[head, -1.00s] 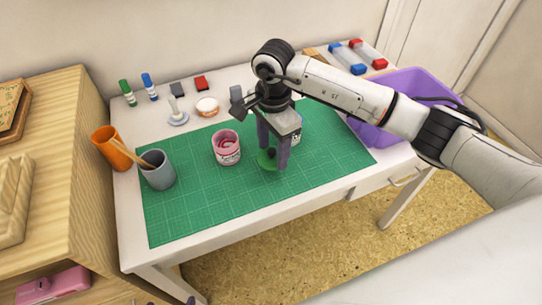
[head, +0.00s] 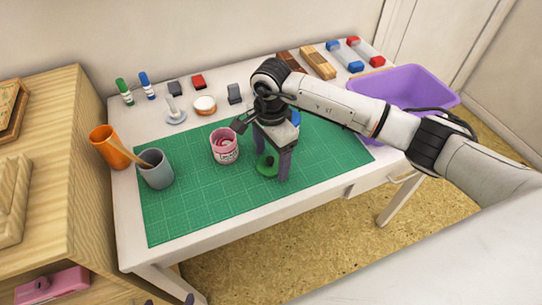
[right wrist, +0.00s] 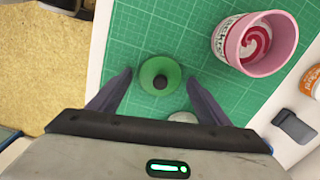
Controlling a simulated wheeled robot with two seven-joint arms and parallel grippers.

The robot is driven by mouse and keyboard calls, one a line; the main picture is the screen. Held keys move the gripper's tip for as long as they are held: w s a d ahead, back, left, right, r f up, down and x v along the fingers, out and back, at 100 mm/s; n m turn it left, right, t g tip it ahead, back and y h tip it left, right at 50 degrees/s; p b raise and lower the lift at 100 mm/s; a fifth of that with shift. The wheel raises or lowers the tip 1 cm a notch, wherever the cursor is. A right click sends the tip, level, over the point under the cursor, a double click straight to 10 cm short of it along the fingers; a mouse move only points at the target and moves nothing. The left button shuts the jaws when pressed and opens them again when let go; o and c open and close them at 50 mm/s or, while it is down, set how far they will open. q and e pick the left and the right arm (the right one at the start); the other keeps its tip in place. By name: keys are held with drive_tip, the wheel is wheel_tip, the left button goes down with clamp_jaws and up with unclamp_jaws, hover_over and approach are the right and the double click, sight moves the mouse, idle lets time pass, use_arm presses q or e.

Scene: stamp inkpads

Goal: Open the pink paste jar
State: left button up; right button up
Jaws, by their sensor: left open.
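The pink paste jar (head: 225,147) stands upright on the green cutting mat, left of my right gripper. In the right wrist view the same jar (right wrist: 255,45) has no lid on it and shows a pink and white swirl inside. My right gripper (head: 272,172) points down at the mat. In the right wrist view its fingers (right wrist: 160,77) are apart, with a green round lid with a dark knob (right wrist: 161,66) between them and gaps on both sides. The lid appears to lie on the mat. My left gripper (head: 170,301) barely shows at the bottom edge.
Orange (head: 110,147) and grey (head: 156,169) cups stand at the left. A blue-topped jar (head: 295,118) is partly hidden behind my right gripper. A purple bin (head: 405,85) is at the right. The mat's front left is clear.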

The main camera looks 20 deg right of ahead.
sight(271, 159)
wheel_tip(271, 159, up, 12)
drive_tip(key=shift+r, duration=0.2)
idle(0.4)
